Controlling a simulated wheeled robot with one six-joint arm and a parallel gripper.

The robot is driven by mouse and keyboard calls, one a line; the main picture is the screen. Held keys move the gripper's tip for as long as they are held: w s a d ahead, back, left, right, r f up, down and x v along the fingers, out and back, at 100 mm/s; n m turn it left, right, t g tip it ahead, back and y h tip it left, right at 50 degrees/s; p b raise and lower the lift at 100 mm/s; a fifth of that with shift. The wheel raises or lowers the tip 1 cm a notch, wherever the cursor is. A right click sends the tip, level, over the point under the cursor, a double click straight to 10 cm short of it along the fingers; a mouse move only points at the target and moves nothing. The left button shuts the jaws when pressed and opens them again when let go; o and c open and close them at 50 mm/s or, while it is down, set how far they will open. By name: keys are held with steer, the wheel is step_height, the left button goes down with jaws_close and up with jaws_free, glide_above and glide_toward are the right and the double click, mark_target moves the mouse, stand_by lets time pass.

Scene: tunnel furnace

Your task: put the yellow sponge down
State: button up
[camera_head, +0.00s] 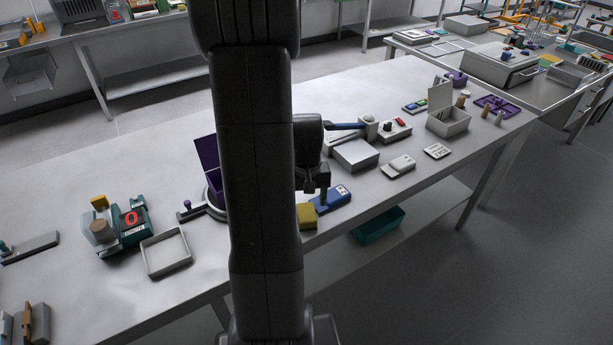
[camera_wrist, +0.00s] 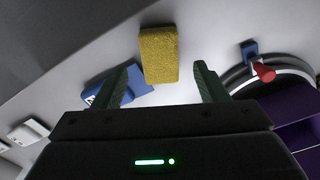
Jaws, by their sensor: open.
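The yellow sponge (camera_head: 306,215) lies on the grey table near its front edge, partly hidden behind my arm in the head view. In the wrist view the yellow sponge (camera_wrist: 159,54) shows whole, beyond and between my fingertips. My gripper (camera_wrist: 165,82) is open, with a finger on either side and clear gaps to the sponge. In the head view my gripper (camera_head: 316,190) is just above and behind the sponge, partly hidden by my arm.
A blue box (camera_head: 332,199) lies right beside the sponge. A white box (camera_head: 355,154) stands behind it. A purple open box (camera_head: 207,165) on a round base stands to the left, and an empty white tray (camera_head: 166,252) farther left. A teal bin (camera_head: 378,224) sits below the tabletop.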

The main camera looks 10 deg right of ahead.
mark_target(307, 212)
step_height(307, 212, up, 8)
steer(key=shift+r, duration=0.25)
stand_by(0.5)
step_height(307, 212, down, 13)
steer(key=shift+f+b, duration=0.2)
steer(key=shift+b, duration=0.3)
steer(key=shift+r, duration=0.25)
